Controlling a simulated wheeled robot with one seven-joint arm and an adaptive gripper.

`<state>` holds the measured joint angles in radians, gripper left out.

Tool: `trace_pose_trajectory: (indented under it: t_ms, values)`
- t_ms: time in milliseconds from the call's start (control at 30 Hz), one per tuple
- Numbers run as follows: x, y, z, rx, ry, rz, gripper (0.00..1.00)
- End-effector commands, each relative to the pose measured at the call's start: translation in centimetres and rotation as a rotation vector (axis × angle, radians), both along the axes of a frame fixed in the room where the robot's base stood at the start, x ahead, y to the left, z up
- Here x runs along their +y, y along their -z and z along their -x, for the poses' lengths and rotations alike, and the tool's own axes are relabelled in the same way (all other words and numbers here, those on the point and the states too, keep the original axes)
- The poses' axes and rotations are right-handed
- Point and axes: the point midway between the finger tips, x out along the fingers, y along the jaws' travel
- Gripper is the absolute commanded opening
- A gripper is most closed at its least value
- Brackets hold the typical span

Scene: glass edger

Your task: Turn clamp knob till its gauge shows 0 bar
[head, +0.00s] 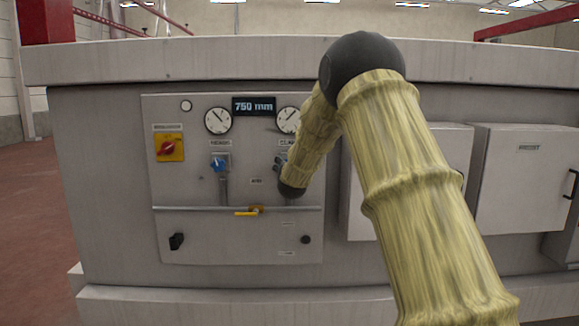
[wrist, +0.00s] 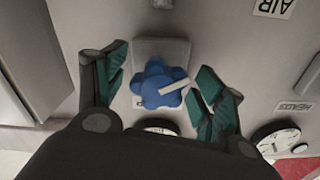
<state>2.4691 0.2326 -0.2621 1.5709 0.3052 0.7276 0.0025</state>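The blue lobed clamp knob (wrist: 158,84) with a white pointer bar sits on a grey plate in the wrist view. My gripper (wrist: 161,66) is open, its green-padded fingers on either side of the knob with gaps visible. In the head view my arm hides this knob, and only a bit of my gripper (head: 281,164) shows. The clamp gauge (head: 287,120), under which a partly hidden label begins "CLAM", has its needle pointing up and right; its figures are too small to read. In the wrist view my gripper mostly covers that gauge (wrist: 160,126).
Left of it are the heads gauge (head: 218,121), another blue knob (head: 218,165) and a red switch on a yellow plate (head: 169,147). A yellow-handled valve (head: 248,211) lies on a pipe below. A display (head: 254,106) reads 750 mm. Grey cabinets (head: 525,178) stand to the right.

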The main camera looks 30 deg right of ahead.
Motion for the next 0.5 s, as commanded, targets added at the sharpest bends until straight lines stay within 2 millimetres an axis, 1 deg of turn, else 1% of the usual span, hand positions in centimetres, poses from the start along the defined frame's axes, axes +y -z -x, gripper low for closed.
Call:
trace_pose_trajectory:
  t_ms: [267,367,500]
  values:
    - [0.1,-0.2,0.2,-0.003,0.001,0.001,0.70]
    - [0.5,-0.3,0.8,-0.002,0.000,0.000,0.70]
    - [1.5,-0.3,2.5,-0.002,0.000,0.000,0.70]
